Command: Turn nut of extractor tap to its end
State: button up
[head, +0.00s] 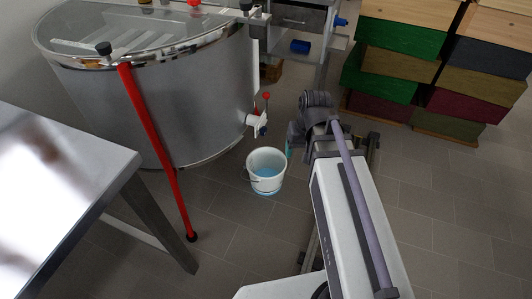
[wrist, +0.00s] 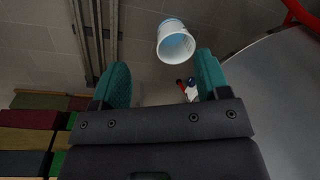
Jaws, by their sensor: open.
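The extractor (head: 185,95) is a large steel drum at the left in the head view. Its tap (head: 256,119) sticks out low on the right side, with a white body and a red-tipped lever. A small blue part shows at the tap's lower end; I cannot tell clearly whether it is the nut. In the wrist view the tap (wrist: 191,91) appears small beside the right finger, partly hidden by my gripper. My gripper (wrist: 162,61) is open, its teal fingers apart and empty. In the head view it is mostly hidden behind my wrist, right of the tap and apart from it.
A white bucket (head: 266,182) with blue inside stands on the floor below the tap. A red leg (head: 158,148) slants down from the extractor. A steel table (head: 55,185) stands at the left. Stacked coloured boxes (head: 400,45) stand at the back right. Floor between is clear.

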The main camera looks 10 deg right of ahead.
jog(key=w+f+t+y+b, duration=0.1)
jog(key=w+f+y+b, duration=0.4)
jog(key=f+b, duration=1.2)
jog(key=n+t+y+b, duration=0.85)
jog(key=n+b, duration=0.45)
jog(key=b, duration=0.7)
send_near(266, 131)
jog(key=shift+y, duration=0.35)
jog(key=x, duration=0.9)
jog(key=shift+w+a+f, duration=0.1)
jog(key=shift+a+f, duration=0.05)
jog(key=shift+a, duration=0.25)
jog(key=c, duration=0.9)
